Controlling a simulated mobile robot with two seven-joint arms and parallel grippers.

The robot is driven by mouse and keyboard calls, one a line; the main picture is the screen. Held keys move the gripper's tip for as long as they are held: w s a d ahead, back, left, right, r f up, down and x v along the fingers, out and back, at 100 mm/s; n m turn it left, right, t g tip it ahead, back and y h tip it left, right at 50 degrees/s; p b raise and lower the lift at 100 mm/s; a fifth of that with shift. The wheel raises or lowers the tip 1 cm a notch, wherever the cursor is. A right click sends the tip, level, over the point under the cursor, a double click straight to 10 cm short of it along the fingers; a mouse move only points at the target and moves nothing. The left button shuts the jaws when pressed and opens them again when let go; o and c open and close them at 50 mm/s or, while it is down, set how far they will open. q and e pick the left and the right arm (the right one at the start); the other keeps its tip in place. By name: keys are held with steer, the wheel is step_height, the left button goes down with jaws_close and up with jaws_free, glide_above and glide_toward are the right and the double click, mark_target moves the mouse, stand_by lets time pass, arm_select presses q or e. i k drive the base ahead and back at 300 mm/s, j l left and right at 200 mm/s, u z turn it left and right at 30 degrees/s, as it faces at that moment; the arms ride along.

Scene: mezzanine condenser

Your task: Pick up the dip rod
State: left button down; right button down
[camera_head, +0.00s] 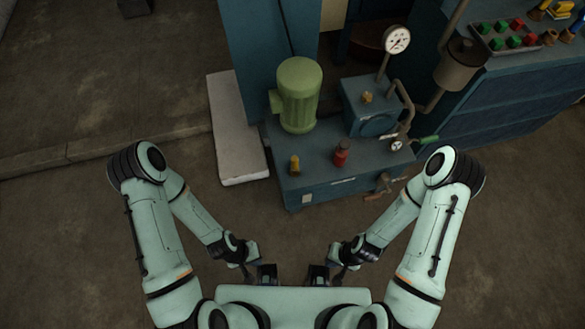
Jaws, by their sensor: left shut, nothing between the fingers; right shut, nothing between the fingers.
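I cannot make out the dip rod for certain. On the blue machine base (340,182) stand a small yellow-brown fitting (295,164) and a red fitting (341,154), and either could be a cap or handle. A thin dark line (284,32) runs down the blue panel behind; I cannot tell if it is a rod or a seam. My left gripper (266,274) and my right gripper (319,274) are both shut and empty, low in front of my body. Both are apart from the machine.
A green motor (297,95), a blue pump block (367,106) and a pressure gauge (397,39) stand on the machine. A pale slab (236,130) lies to its left. A tray of red and green pieces (505,36) is at the upper right. The floor at left is mostly clear.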

mark_target(294, 166)
steer(key=u, duration=2.35)
steer(key=k+l+u, duration=0.4)
steer(key=k+l, duration=0.75)
steer(key=l, duration=0.1)
